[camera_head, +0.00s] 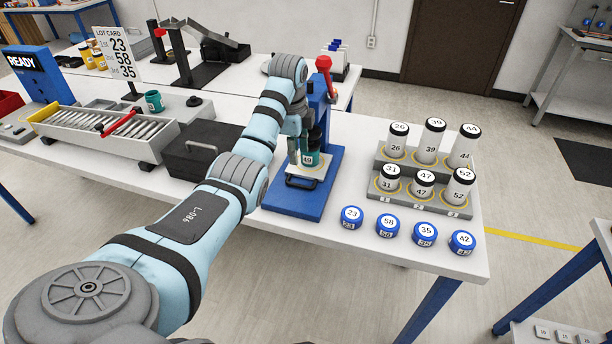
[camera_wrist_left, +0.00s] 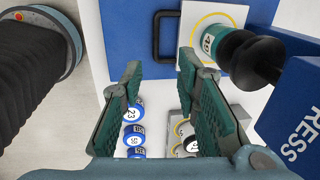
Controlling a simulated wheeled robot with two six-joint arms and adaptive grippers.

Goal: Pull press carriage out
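The blue press (camera_head: 316,105) stands on the table with a red-knobbed lever and a blue base (camera_head: 297,206). Its pale press carriage (camera_head: 318,169) has a black handle (camera_head: 301,183) at the front. A teal cup (camera_head: 308,159) with a black top sits on the carriage. In the left wrist view the carriage (camera_wrist_left: 228,12) shows a yellow ring, and the handle (camera_wrist_left: 156,38) lies beyond my fingertips, apart from them. My left gripper (camera_wrist_left: 158,78) is open and empty, with a clear gap between its fingers. In the head view it is close to the cup, partly hidden. My right gripper is out of view.
Several blue round pieces (camera_head: 388,225) lie right of the press base, near the table's front edge. A grey stepped rack (camera_head: 456,210) with numbered cylinders stands behind them. A black box (camera_head: 200,151) and a tray of rods (camera_head: 70,133) stand to the left.

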